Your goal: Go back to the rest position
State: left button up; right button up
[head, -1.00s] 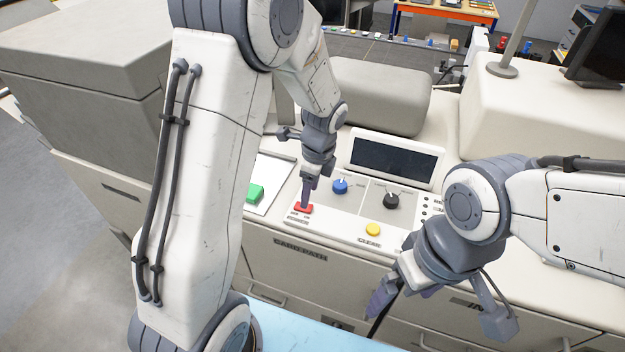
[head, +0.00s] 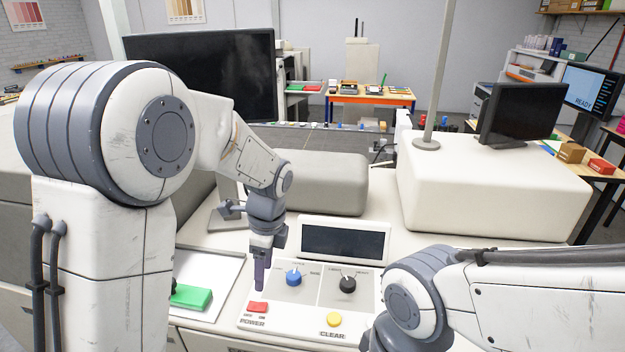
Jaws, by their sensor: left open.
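My left gripper (head: 260,277) points down over the control panel (head: 316,305) of the machine, just above and behind the red POWER button (head: 257,307). It is open, with nothing seen between its fingers. A small gap seems to lie between fingertips and button. My right arm comes in from the lower right; its gripper is below the picture edge, and only its wrist shows. The panel also bears a blue knob (head: 294,278), a black knob (head: 347,284), a yellow CLEAR button (head: 334,319) and a dark display (head: 343,242).
A green block (head: 191,297) lies on a white plate left of the panel. A grey rounded housing (head: 322,183) and a large white housing (head: 490,195) with a pole stand behind. A dark monitor (head: 523,113) is at the right. An orange-edged table (head: 371,98) stands farther back.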

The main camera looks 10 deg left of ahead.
pick_arm(q)
jog(key=s+d+f+n+b, duration=0.2)
jog(key=s+d+n+b, duration=0.1)
jog(key=s, duration=0.4)
jog(key=s+d+f+n+h+b, duration=0.1)
jog(key=s+d+f+n+b, duration=0.2)
jog(key=s, duration=0.5)
jog(key=s+d+f+n+h+b, duration=0.1)
jog(key=s+d+f+n+b, duration=0.2)
jog(key=s, duration=0.5)
jog(key=d+n+b, duration=0.1)
jog(key=d, duration=0.1)
jog(key=shift+d+n+b, duration=0.35)
jog(key=shift+d+n, duration=0.05)
jog(key=shift+f, duration=0.1)
